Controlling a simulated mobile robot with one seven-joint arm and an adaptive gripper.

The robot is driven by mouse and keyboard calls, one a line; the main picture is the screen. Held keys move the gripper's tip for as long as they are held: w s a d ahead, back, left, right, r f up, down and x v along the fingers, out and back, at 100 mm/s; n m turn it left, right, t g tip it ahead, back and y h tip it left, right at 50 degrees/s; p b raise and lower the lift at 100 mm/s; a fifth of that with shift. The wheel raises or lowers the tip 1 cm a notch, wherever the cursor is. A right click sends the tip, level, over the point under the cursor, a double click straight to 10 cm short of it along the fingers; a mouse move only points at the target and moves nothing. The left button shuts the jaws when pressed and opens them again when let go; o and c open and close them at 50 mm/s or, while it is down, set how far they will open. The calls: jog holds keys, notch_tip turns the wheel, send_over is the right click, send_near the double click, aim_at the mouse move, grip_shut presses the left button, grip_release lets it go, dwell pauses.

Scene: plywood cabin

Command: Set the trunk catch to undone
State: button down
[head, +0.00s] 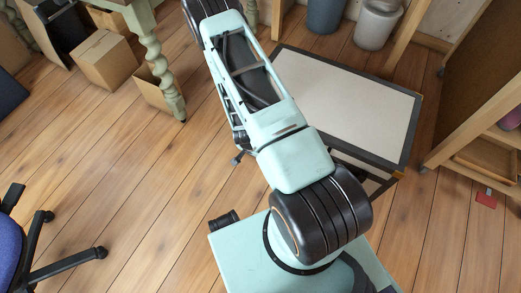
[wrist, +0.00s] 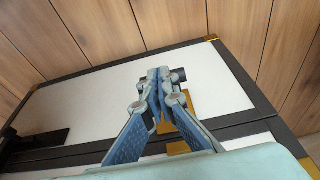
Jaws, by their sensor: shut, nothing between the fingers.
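The trunk (head: 350,88) has a pale top panel with dark edging and stands on the floor beyond my base in the head view. In the wrist view its white panel (wrist: 90,108) fills the middle, with a dark seam across its lower part. Brass plates of what looks like the catch (wrist: 207,103) show behind and beside my gripper, partly covered by the fingers. My gripper (wrist: 161,74) is shut and empty, its tips over the panel near a short dark cylinder (wrist: 178,75). I cannot tell whether the tips touch anything, or how the catch is set.
A wooden shelf unit (head: 465,125) stands right of the trunk, and bins (head: 375,25) stand behind it. A turned table leg (head: 160,65) and cardboard boxes (head: 103,60) are at upper left. An office chair (head: 45,245) is at lower left. The floor between is clear.

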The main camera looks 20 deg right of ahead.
jog(key=shift+s+a+f+b, duration=0.25)
jog(key=shift+a+f+b, duration=0.1)
jog(key=shift+f, duration=0.3)
jog(key=shift+s+a+f+b, duration=0.25)
jog(key=shift+a+f+b, duration=0.05)
jog(key=shift+f, duration=0.3)
dwell(1.0)
